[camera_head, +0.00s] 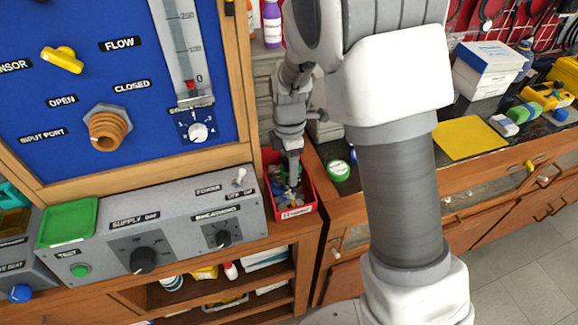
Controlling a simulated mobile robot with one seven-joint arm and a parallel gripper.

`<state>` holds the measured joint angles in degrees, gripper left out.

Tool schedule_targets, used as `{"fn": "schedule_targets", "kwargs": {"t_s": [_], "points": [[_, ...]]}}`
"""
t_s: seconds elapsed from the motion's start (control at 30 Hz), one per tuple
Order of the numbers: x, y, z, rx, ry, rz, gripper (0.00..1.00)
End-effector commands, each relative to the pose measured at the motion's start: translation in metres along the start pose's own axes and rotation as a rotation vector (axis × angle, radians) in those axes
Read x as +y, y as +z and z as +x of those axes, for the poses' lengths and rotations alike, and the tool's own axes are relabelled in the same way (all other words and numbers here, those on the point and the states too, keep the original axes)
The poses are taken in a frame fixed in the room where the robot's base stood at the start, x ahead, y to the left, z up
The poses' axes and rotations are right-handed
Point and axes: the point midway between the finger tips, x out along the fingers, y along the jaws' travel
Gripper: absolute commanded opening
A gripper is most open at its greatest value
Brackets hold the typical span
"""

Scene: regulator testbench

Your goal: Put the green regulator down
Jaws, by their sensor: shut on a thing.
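My gripper (292,178) points down into a red bin (297,212) beside the grey supply console. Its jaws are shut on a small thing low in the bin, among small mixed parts. The held thing is too small and too hidden to make out its shape or colour, so I cannot tell from its look that it is the green regulator. The bin has a white label on its front.
A green round item (338,170) lies right of the bin. A yellow mat (468,140) lies clear on the dark bench. A green device (524,112), yellow devices and white boxes (488,62) stand behind. The blue panel (110,95) rises at left.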

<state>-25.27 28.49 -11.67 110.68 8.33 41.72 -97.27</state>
Motion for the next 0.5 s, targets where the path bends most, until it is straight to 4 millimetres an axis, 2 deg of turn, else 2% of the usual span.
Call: {"fn": "schedule_targets", "kwargs": {"t_s": [0.33, 0.37, 0.5], "points": [[0.0009, 0.0002, 0.0036, 0.000, 0.004, 0.000, 0.00], [0.0004, 0.0000, 0.0042, 0.000, 0.002, 0.000, 0.68], [0.0004, 0.0000, 0.0030, 0.000, 0.002, 0.000, 0.93]]}}
